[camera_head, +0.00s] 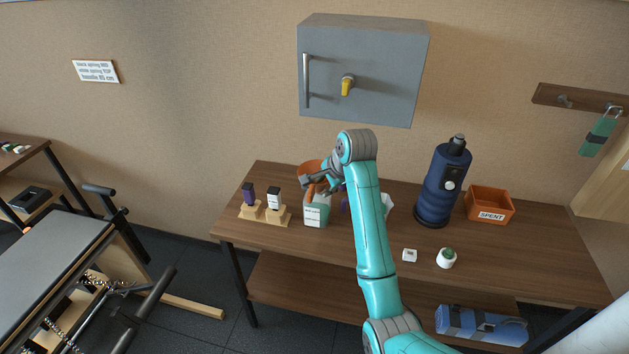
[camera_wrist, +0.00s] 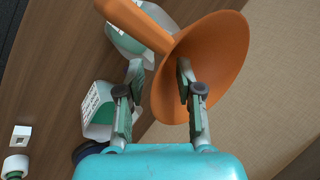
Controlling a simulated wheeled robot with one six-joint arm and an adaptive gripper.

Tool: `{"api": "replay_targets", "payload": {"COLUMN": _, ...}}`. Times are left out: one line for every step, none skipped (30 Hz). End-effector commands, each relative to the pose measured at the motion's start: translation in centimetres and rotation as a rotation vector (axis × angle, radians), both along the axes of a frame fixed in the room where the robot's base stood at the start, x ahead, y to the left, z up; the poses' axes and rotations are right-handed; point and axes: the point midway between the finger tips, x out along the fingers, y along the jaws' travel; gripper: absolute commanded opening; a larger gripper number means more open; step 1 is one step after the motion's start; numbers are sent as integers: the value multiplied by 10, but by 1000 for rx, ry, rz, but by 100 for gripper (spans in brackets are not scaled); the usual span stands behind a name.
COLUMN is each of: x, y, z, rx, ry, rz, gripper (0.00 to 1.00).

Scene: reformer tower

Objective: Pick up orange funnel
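The orange funnel (camera_head: 309,169) is at the back left of the table, with its spout toward a green and white container (camera_head: 316,213). In the wrist view the funnel (camera_wrist: 222,45) fills the upper middle, with its wide mouth toward the right and its spout to the upper left. My gripper (camera_head: 318,183) is at the funnel. In the wrist view my gripper (camera_wrist: 160,68) has its fingers apart, with the funnel's wall between them. The right finger overlaps the mouth's inner side; the left finger is outside, seemingly with a gap. Contact is unclear.
Two small bottles on wooden stands (camera_head: 264,212) are left of the container. A blue flask (camera_head: 442,186), an orange SPENT bin (camera_head: 490,204), a white block (camera_head: 410,255) and a jar (camera_head: 446,258) stand rightward. A grey cabinet (camera_head: 362,70) hangs above. The table's front left is clear.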

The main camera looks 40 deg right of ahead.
Motion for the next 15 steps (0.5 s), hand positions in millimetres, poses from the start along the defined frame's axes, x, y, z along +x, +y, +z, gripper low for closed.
{"api": "replay_targets", "payload": {"x": 0, "y": 0, "z": 0, "rx": 0, "ry": 0, "rz": 0, "gripper": 36}}
{"api": "replay_targets", "payload": {"x": 0, "y": 0, "z": 0, "rx": 0, "ry": 0, "rz": 0, "gripper": 36}}
{"api": "replay_targets", "payload": {"x": 0, "y": 0, "z": 0, "rx": 0, "ry": 0, "rz": 0, "gripper": 36}}
{"api": "replay_targets", "payload": {"x": 0, "y": 0, "z": 0, "rx": 0, "ry": 0, "rz": 0, "gripper": 36}}
{"api": "replay_targets", "payload": {"x": 0, "y": 0, "z": 0, "rx": 0, "ry": 0, "rz": 0, "gripper": 36}}
{"api": "replay_targets", "payload": {"x": 0, "y": 0, "z": 0, "rx": 0, "ry": 0, "rz": 0, "gripper": 31}}
{"api": "replay_targets", "payload": {"x": 0, "y": 0, "z": 0, "rx": 0, "ry": 0, "rz": 0, "gripper": 23}}
{"api": "replay_targets", "payload": {"x": 0, "y": 0, "z": 0, "rx": 0, "ry": 0, "rz": 0, "gripper": 16}}
{"api": "replay_targets", "payload": {"x": 0, "y": 0, "z": 0, "rx": 0, "ry": 0, "rz": 0, "gripper": 6}}
{"api": "replay_targets", "payload": {"x": 0, "y": 0, "z": 0, "rx": 0, "ry": 0, "rz": 0, "gripper": 0}}
{"api": "replay_targets", "payload": {"x": 0, "y": 0, "z": 0, "rx": 0, "ry": 0, "rz": 0, "gripper": 0}}
{"api": "replay_targets", "payload": {"x": 0, "y": 0, "z": 0, "rx": 0, "ry": 0, "rz": 0, "gripper": 0}}
{"api": "replay_targets", "payload": {"x": 0, "y": 0, "z": 0, "rx": 0, "ry": 0, "rz": 0, "gripper": 0}}
{"api": "replay_targets", "payload": {"x": 0, "y": 0, "z": 0, "rx": 0, "ry": 0, "rz": 0, "gripper": 0}}
{"api": "replay_targets", "payload": {"x": 0, "y": 0, "z": 0, "rx": 0, "ry": 0, "rz": 0, "gripper": 0}}
